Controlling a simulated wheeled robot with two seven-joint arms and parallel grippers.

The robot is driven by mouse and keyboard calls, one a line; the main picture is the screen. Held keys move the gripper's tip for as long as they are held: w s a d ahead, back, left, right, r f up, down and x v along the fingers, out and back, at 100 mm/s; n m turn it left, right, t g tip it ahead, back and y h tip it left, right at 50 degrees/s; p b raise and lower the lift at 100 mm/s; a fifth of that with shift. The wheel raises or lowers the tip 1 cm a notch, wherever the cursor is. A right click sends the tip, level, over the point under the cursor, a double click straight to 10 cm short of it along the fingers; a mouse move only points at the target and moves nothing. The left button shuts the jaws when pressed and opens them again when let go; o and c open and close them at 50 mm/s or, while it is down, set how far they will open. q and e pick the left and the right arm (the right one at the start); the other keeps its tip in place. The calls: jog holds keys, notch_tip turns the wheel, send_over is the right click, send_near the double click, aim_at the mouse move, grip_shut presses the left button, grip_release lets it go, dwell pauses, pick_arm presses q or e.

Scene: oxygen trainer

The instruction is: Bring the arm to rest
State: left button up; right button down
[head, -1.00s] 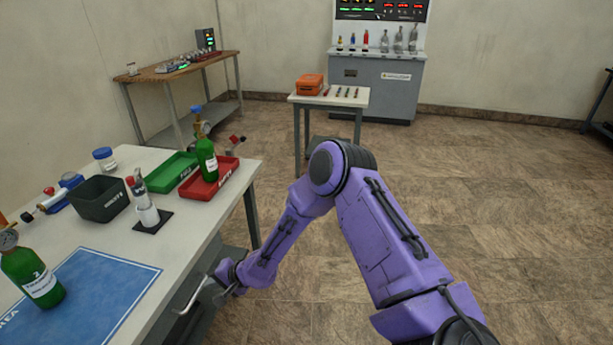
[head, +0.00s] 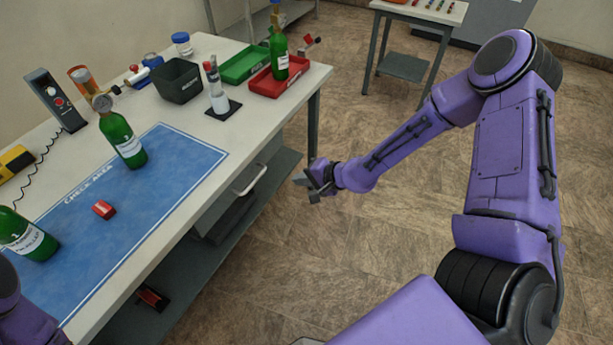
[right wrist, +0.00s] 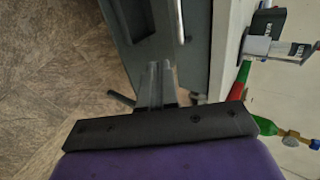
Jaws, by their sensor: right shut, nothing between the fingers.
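My right arm, purple, reaches in from the lower right in the head view. Its gripper (head: 312,190) is shut and empty, in the air beside the front edge of the white table (head: 240,125), just right of a pale drawer handle (head: 250,180). In the right wrist view the closed fingers (right wrist: 158,70) show with nothing between them, and a handle bar lies beyond. Part of my left arm (head: 22,315) shows at the bottom left corner; its gripper is out of view.
On the table are a blue mat (head: 190,165), green bottles (head: 122,140), a dark bin (head: 178,85), a green tray (head: 240,68) and a red tray (head: 295,82). A side table (head: 400,12) stands at the back. The floor right of the table is open.

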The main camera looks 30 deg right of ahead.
jog(key=shift+v, duration=0.8)
jog(key=shift+f, duration=0.1)
jog(key=s+d+f+n+g+h, duration=0.1)
jog(key=s+f+g+h, duration=0.1)
jog(key=s+f, duration=0.3)
jog(key=s+d+f+n+g+h, duration=0.1)
jog(key=s+f+n+g+h, duration=0.1)
jog(key=s, duration=1.1)
jog(key=s+d+f+n+g+h, duration=0.1)
jog(key=s+f+n+g+h, duration=0.1)
jog(key=s+f+h, duration=0.2)
jog(key=s+f, duration=0.3)
jog(key=s, duration=0.3)
jog(key=shift+f+h, duration=0.3)
jog(key=shift+f, duration=0.05)
jog(key=shift+s, duration=0.15)
